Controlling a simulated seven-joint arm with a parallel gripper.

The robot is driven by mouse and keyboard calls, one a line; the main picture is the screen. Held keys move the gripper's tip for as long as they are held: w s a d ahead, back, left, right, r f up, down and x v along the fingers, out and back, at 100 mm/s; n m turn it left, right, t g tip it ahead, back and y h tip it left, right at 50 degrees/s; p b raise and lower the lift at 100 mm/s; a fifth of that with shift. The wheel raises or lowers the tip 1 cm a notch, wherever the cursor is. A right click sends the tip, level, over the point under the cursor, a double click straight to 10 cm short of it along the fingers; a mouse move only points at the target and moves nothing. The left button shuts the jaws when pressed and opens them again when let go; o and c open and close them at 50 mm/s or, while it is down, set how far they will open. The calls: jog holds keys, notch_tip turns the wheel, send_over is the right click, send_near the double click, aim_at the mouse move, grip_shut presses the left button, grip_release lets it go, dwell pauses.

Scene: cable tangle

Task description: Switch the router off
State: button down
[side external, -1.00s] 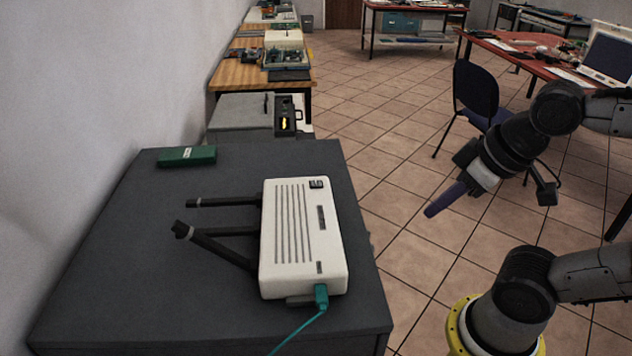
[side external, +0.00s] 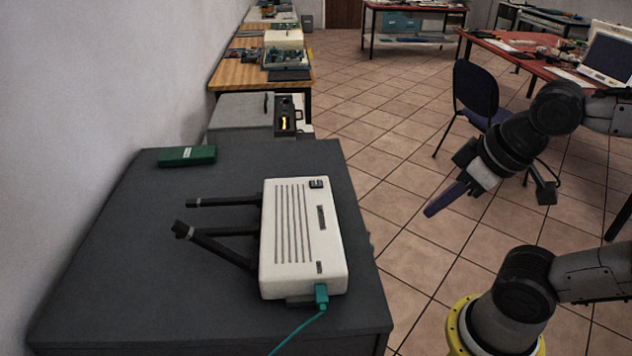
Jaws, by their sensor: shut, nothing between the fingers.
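The white router (side external: 300,240) lies on the dark grey cabinet top (side external: 120,270), with several black antennas (side external: 222,247) pointing left. A small black switch (side external: 316,184) sits at its far right corner; which way it is set is too small to tell. A teal plug (side external: 321,296) with a teal cable (side external: 297,331) is at the router's near end. My gripper (side external: 430,212) has purple fingers that are shut and empty. It hangs in the air to the right of the cabinet, apart from the router.
A green box (side external: 187,156) lies at the far left of the cabinet top. A blue chair (side external: 478,95) and a red table (side external: 530,55) stand behind my arm. The cabinet top left of the antennas is bare.

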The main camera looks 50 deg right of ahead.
jog(key=w+r+n+t, duration=0.45)
jog(key=w+r, duration=0.35)
jog(key=w, duration=0.4)
jog(key=n, duration=0.4)
send_over(321, 184)
notch_tip(321, 184, down, 3)
jog(key=shift+r+g, duration=0.15)
jog(key=shift+g, duration=0.3)
jog(key=shift+f, duration=4.4)
jog(key=shift+f, duration=0.15)
jog(key=shift+f, duration=0.25)
